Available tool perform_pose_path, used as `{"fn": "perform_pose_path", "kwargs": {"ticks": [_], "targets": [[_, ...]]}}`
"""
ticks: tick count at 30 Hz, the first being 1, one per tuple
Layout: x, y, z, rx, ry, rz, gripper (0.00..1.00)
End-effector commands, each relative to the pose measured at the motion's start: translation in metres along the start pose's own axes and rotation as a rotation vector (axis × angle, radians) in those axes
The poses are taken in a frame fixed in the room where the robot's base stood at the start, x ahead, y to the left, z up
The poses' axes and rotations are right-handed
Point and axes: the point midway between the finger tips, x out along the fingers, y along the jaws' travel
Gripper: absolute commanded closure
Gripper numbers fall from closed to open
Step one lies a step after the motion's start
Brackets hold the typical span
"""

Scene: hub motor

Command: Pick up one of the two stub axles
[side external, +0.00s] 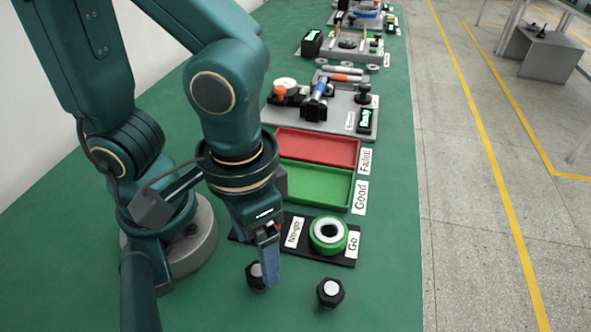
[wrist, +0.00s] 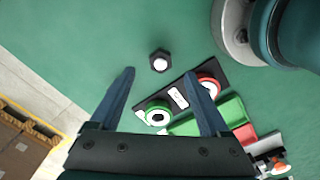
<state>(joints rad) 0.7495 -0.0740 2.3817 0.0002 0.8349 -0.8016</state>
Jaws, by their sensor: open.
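Two stub axles, dark hex-headed parts with pale round tops, stand on the green bench in the side view: the left stub axle (side external: 256,275) and the right stub axle (side external: 330,292). My gripper (side external: 268,270) points down, its blue fingers partly covering the left stub axle in that view. In the wrist view my gripper (wrist: 158,72) is open and empty, with one stub axle (wrist: 159,62) seen just beyond the gap between the fingertips. It appears lower than the fingers, not touched. The other stub axle does not show there.
A black gauge plate with a green Go ring (side external: 329,235) lies behind the stub axles; its red ring (wrist: 208,85) shows in the wrist view. Beyond are a green tray (side external: 315,185), a red tray (side external: 318,150) and a grey fixture (side external: 335,118). Bench right of the axles is clear.

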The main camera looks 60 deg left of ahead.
Motion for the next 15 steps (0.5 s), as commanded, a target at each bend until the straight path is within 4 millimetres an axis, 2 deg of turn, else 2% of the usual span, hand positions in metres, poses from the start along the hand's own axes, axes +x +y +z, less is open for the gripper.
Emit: {"fn": "perform_pose_path", "kwargs": {"ticks": [9,15], "targets": [[0.034,-0.001,0.001,0.0,-0.004,-0.005,0.2],[0.046,-0.001,0.0,-0.001,-0.001,-0.002,0.2]]}}
